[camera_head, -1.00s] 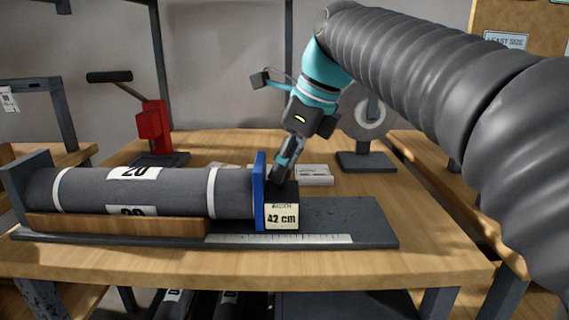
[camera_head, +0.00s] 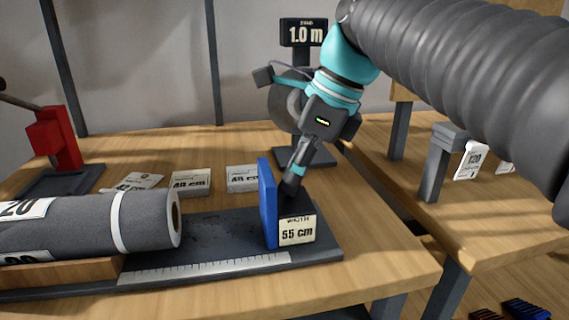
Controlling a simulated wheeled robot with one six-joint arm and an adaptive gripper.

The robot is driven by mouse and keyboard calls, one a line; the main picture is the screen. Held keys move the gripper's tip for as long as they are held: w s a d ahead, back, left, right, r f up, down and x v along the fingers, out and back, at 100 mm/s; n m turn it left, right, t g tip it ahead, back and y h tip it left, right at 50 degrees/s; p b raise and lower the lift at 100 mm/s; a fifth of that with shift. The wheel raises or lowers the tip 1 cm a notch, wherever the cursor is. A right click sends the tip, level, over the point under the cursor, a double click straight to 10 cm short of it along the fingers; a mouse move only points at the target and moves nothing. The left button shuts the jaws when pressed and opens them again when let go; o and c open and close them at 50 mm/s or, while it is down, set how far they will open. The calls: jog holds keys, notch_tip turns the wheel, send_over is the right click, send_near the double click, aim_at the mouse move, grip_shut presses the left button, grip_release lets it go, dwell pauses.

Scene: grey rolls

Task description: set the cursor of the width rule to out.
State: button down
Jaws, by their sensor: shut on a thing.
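The width rule (camera_head: 205,268) is a dark flat base with a pale graduated scale along its front edge. Its cursor (camera_head: 268,205) is an upright blue plate with a black block behind a label reading "WIDTH 55 cm". It stands near the right end of the base. My gripper (camera_head: 291,186) comes down from above right and is shut on the top of the cursor's block; the fingertips are partly hidden by it. A grey roll (camera_head: 85,225) with white bands lies on a wooden cradle to the left, its open end clear of the blue plate.
Cards marked with sizes (camera_head: 190,182) lie behind the rule on the wooden table (camera_head: 370,250). A red lever press (camera_head: 58,140) stands at back left, and a "1.0 m" display (camera_head: 303,33) stands behind my arm. Another table is at right.

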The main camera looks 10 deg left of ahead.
jog(key=c, duration=1.2)
grip_release()
jog(key=shift+o, duration=0.2)
jog(key=v, duration=1.2)
